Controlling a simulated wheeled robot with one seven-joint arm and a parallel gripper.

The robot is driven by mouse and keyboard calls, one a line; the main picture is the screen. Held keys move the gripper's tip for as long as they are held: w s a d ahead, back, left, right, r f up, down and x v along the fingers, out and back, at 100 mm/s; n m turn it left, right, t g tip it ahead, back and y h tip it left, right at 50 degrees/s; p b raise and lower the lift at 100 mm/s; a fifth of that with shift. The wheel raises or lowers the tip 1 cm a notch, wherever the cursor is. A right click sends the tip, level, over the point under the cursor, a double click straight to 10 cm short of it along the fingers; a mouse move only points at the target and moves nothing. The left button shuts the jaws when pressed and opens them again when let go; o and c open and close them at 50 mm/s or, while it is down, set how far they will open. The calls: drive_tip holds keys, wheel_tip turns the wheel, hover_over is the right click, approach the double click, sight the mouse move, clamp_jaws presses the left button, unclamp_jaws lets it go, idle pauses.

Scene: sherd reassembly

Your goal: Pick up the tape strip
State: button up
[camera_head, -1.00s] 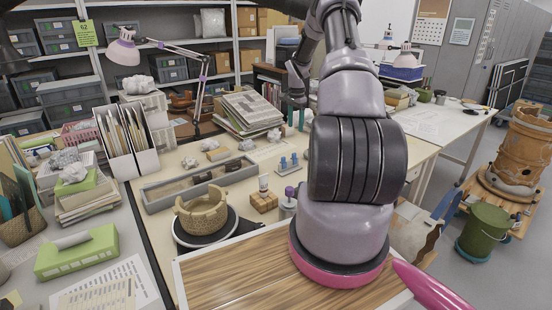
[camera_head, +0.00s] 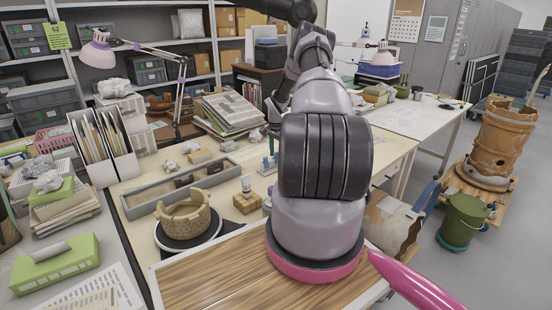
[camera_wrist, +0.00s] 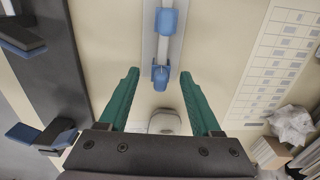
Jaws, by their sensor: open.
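In the wrist view, two blue blocks (camera_wrist: 160,73) sit on a narrow pale base (camera_wrist: 148,40). A narrow pale strip (camera_wrist: 162,46) runs between them and may be the tape strip; I cannot tell for sure. My gripper (camera_wrist: 159,74) is open and empty, its green fingers on either side of the nearer blue block, apart from it in the picture. I cannot tell its height above. In the head view, a small blue part of the holder (camera_head: 268,163) shows beside my arm; my arm hides the rest.
A sherd-built vessel (camera_head: 184,217) stands on a dark turntable left of my arm. A long grey tray (camera_head: 135,208) lies behind it, with a wooden block (camera_head: 246,203) to the right. A rounded whitish object (camera_wrist: 168,122) shows between my fingers' bases.

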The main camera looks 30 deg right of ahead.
drive_tip(key=shift+f, duration=0.6)
drive_tip(key=c, duration=0.9)
